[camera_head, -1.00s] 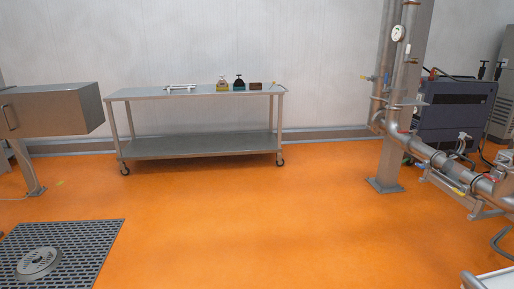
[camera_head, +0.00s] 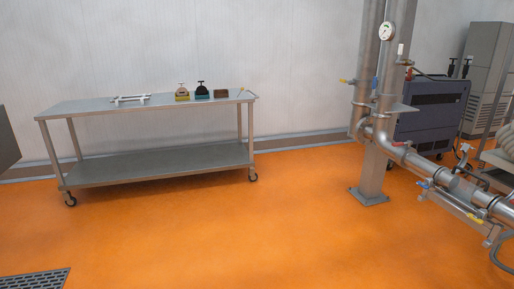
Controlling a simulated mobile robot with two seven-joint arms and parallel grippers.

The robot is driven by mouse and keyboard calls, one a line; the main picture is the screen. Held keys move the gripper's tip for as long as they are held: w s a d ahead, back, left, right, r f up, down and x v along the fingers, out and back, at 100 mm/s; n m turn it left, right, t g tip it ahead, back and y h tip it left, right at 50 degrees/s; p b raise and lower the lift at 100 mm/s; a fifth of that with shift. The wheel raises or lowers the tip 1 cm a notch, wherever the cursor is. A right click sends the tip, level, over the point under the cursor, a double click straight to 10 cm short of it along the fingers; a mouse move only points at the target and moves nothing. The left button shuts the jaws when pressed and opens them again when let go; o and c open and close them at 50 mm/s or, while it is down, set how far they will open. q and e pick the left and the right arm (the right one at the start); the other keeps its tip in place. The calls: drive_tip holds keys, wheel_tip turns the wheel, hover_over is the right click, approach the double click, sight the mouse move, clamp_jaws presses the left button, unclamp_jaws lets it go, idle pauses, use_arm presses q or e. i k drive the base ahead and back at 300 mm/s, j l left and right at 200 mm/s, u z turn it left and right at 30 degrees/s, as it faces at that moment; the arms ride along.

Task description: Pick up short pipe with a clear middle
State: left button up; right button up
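No loose short pipe with a clear middle can be made out for certain. Steel piping (camera_head: 425,167) runs along the right side and joins a vertical pipe column. A small light frame-like item (camera_head: 131,99) lies on the steel cart's top at the left, too small to tell what it is. Neither of my grippers is in view.
A wheeled steel cart (camera_head: 160,168) stands by the back wall with several small items on top, including a dark-handled one (camera_head: 202,91). A dark blue cabinet (camera_head: 432,115) stands behind the pipes. A floor grate (camera_head: 35,279) is at lower left. The orange floor between is clear.

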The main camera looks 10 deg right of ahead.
sight(478, 197)
drive_tip(key=i+z, duration=0.3)
drive_tip(key=i, duration=0.25)
drive_tip(key=i+j+z, duration=0.3)
drive_tip(key=i, duration=0.2)
drive_tip(key=i+z, duration=0.35)
drive_tip(key=i+l+z, duration=0.1)
drive_tip(key=z, duration=0.2)
drive_tip(key=i+j+z, duration=0.1)
drive_tip(key=i+z, duration=0.45)
drive_tip(key=z, duration=0.2)
drive_tip(key=i+z, duration=0.2)
drive_tip(key=z, duration=0.15)
drive_tip(key=i+j+z, duration=0.1)
drive_tip(key=z, duration=0.3)
drive_tip(key=i, duration=0.1)
